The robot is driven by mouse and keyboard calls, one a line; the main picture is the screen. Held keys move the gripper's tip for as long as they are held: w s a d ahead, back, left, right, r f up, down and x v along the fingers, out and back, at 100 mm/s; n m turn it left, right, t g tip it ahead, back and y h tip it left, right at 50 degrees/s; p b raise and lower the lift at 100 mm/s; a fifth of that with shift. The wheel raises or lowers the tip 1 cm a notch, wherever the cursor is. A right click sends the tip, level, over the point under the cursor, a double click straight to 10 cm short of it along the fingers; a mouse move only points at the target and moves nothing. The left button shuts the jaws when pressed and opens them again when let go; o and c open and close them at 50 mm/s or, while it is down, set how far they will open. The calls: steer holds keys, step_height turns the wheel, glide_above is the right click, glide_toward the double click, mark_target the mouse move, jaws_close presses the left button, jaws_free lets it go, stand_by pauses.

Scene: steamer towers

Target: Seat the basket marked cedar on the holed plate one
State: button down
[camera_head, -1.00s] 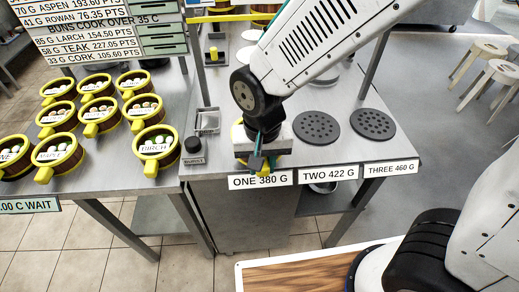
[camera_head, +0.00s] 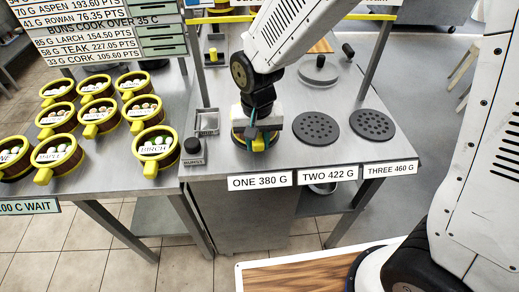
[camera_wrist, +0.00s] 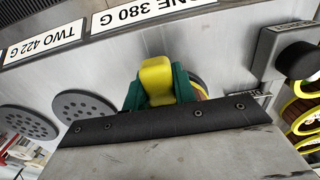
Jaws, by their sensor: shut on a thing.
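A yellow-rimmed basket (camera_head: 240,112) is at holed plate one, behind the label "ONE 380 G" (camera_head: 259,181). My gripper (camera_head: 257,137) is over it and hides most of it, so any name on it cannot be read. In the wrist view, the green fingers of my gripper (camera_wrist: 158,88) are shut on the basket's yellow handle (camera_wrist: 157,72). A bit of the basket's brown side (camera_wrist: 199,88) shows beside a finger. Plate one is hidden under basket and gripper; I cannot tell whether the basket rests flat on it.
Empty holed plates two (camera_head: 316,130) and three (camera_head: 372,125) lie to the right. A small box with a black knob (camera_head: 193,152) and a metal tray (camera_head: 207,121) stand close on the left. Several baskets, one marked BIRCH (camera_head: 157,143), fill the left table. A grey lid (camera_head: 318,70) lies behind.

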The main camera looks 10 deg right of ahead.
steer(key=shift+w, duration=0.35)
steer(key=shift+f, duration=0.35)
steer(key=shift+f, duration=0.4)
steer(key=c, duration=1.1)
jaws_free()
steer(key=shift+o, duration=0.2)
steer(key=shift+r, duration=3.95)
steer(key=shift+r, duration=2.25)
